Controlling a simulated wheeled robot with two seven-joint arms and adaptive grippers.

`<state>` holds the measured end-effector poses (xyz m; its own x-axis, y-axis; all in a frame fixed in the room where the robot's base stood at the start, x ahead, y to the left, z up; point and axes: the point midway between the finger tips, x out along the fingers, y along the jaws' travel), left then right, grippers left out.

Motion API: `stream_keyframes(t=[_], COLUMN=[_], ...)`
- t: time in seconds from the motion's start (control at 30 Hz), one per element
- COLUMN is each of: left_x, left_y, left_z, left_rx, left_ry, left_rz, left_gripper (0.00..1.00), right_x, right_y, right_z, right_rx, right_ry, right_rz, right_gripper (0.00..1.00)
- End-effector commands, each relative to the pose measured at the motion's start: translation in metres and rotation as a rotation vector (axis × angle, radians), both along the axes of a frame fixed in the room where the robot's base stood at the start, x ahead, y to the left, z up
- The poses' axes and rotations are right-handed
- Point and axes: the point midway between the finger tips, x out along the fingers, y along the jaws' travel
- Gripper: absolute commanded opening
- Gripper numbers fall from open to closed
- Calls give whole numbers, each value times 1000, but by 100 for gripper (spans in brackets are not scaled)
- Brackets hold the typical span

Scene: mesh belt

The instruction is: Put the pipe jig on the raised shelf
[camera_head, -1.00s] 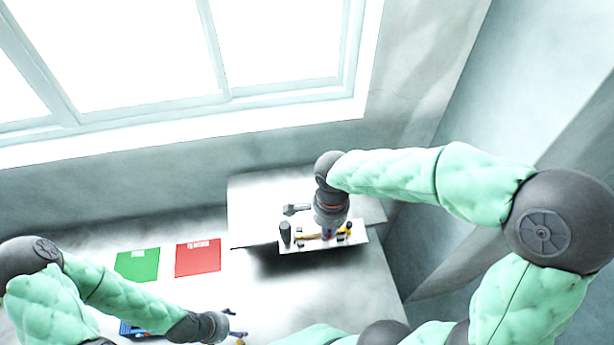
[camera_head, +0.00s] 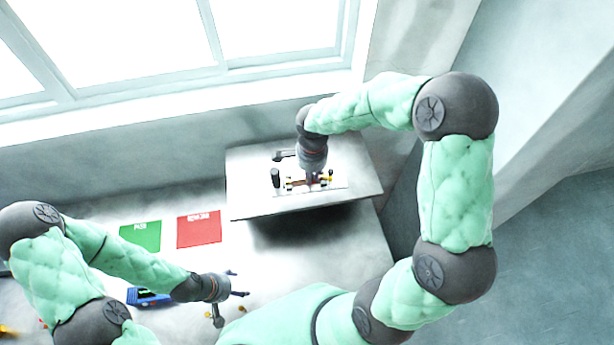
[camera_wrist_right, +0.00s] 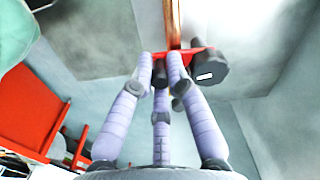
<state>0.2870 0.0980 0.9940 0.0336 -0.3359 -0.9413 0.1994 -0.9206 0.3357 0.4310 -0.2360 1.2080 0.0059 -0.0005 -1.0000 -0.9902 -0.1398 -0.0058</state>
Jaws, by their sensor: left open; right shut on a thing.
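The pipe jig (camera_head: 338,183) is a pale plate with a dark cylinder, small dark parts, yellow bits and a copper-coloured pipe. It is over the middle of the raised shelf (camera_head: 245,207), a pale board above the bench at the back right. I cannot tell whether the plate touches the shelf. My right gripper (camera_head: 309,184) points down and is shut on the jig, hiding part of it. In the right wrist view its fingers (camera_wrist_right: 166,85) close at a red part with a dark knob beside the copper pipe (camera_wrist_right: 173,25). My left gripper (camera_head: 238,283) is open and empty above the bench.
A green mat (camera_head: 141,237) and a red mat (camera_head: 199,230) lie on the bench left of the shelf. A blue item (camera_head: 148,297) is partly hidden near my left forearm. The wall and window stand close behind the shelf. Bare shelf shows right of the jig.

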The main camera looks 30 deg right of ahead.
Motion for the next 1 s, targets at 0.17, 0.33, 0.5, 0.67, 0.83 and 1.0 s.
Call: stream_keyframes(t=[0.17, 0.33, 0.5, 0.67, 0.83, 1.0], left_x=[0, 0, 0, 0, 0, 0], left_y=[0, 0, 0, 0, 0, 0], left_z=[6, 9, 10, 17, 24, 24], left_rx=[0, 0, 0, 0, 0, 0], left_ry=[0, 0, 0, 0, 0, 0], left_rz=[0, 0, 0, 0, 0, 0], left_gripper=[69, 69, 69, 69, 69, 69], right_x=[19, 31, 35, 39, 39, 40], right_y=[-2, -3, -3, -4, -4, -4], right_z=[-21, -35, -40, -54, -71, -76], right_rx=[0, 0, 0, 0, 0, -1], right_ry=[1, -2, -2, 2, 0, -3], right_rz=[-1, 0, 0, 0, -1, 0], right_gripper=[0, 0, 0, 0, 0, 0])
